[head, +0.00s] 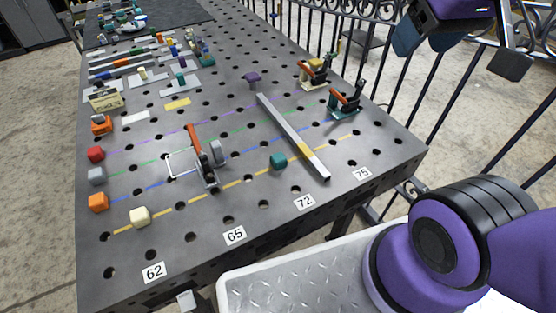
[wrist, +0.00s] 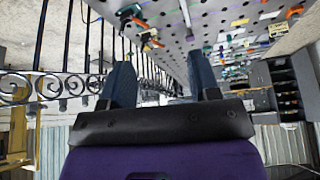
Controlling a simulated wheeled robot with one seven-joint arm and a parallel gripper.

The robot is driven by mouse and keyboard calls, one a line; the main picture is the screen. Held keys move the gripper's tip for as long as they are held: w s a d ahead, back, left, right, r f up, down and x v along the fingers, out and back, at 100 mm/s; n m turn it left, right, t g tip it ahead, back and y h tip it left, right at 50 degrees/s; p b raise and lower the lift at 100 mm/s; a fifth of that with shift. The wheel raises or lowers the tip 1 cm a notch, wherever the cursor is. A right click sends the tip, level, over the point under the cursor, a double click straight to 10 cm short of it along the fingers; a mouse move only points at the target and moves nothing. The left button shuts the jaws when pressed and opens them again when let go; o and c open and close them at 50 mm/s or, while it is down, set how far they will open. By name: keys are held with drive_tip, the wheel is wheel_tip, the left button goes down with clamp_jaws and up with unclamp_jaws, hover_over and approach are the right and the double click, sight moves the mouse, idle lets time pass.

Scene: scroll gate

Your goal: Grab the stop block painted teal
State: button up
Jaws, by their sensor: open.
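The teal stop block (head: 278,161) sits on the dark perforated table (head: 180,240), on the yellow line near the front edge. It stands just left of a long grey bar (head: 290,135) with a yellow band, with a small gap between them. My gripper (head: 458,58) is at the upper right of the head view, out past the railing side of the table and far from the block. In the wrist view my gripper (wrist: 160,80) has its two blue fingers spread, with nothing between them. I cannot make out the teal block in the wrist view.
A toggle clamp (head: 207,160) stands left of the block; two more clamps (head: 314,72) (head: 346,102) stand at the right. Red (head: 96,154), grey, orange and cream (head: 140,216) blocks line the left. A purple piece (head: 251,78) lies behind the bar. A black railing (head: 440,115) runs alongside.

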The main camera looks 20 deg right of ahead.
idle(0.3)
drive_tip(key=shift+o, duration=1.5)
drive_tip(key=shift+w, duration=0.2)
drive_tip(key=n+g, duration=0.2)
drive_tip(key=g, duration=0.3)
hover_over(279, 157)
drive_tip(key=f, duration=3.6)
drive_tip(key=shift+s+f, duration=0.1)
drive_tip(key=shift+s, duration=0.15)
drive_tip(key=shift+w+f, duration=0.2)
drive_tip(key=shift+f, duration=1.35)
drive_tip(key=shift+w+f, duration=0.15)
drive_tip(key=shift+f, duration=1.4)
